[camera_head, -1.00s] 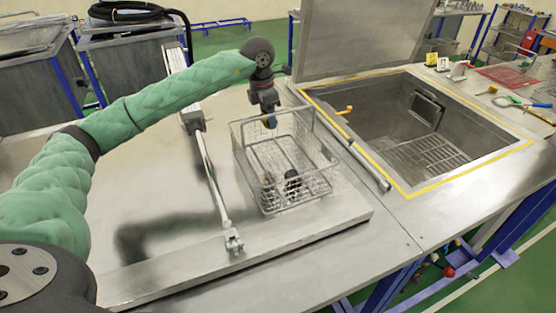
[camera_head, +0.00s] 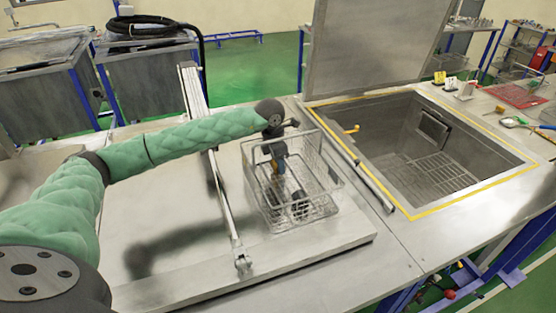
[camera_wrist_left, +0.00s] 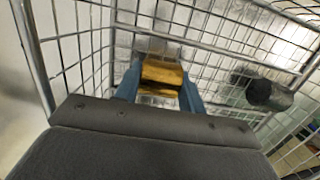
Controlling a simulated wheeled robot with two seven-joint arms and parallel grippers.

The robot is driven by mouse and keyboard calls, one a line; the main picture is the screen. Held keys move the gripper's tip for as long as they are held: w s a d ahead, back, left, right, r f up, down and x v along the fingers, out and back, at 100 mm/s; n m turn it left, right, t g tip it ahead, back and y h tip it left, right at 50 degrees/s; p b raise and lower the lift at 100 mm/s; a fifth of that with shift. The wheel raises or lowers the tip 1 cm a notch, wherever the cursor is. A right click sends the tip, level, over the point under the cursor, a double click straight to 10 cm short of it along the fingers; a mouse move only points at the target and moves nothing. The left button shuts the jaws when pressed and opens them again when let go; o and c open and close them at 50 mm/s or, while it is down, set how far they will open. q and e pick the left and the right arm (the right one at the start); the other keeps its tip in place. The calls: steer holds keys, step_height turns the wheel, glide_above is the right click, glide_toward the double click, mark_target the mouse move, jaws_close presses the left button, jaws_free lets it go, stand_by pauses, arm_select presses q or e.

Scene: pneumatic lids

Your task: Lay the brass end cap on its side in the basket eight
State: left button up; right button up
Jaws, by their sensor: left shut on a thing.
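The brass end cap (camera_wrist_left: 161,76) is between the blue fingers of my left gripper (camera_wrist_left: 158,92) in the left wrist view, and the fingers are shut on it. In the head view my left gripper (camera_head: 278,172) points down inside the wire basket (camera_head: 335,205). The cap is hard to make out there, with a small golden patch at the fingers. Whether the cap touches the basket floor cannot be told. A dark cylindrical part (camera_head: 300,207) lies in the basket, and it also shows in the left wrist view (camera_wrist_left: 268,94). My right gripper is not in view.
The basket stands on a metal lid or worktop (camera_head: 190,260), right of a long pneumatic rod (camera_head: 225,205). An open sink tank (camera_head: 395,130) with a yellow edge is to the right, its raised lid (camera_head: 370,50) behind. The basket walls surround the gripper.

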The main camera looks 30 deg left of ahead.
arm_select(q)
steer(key=shift+f, duration=0.1)
steer(key=o, duration=1.3)
steer(key=shift+f, duration=0.1)
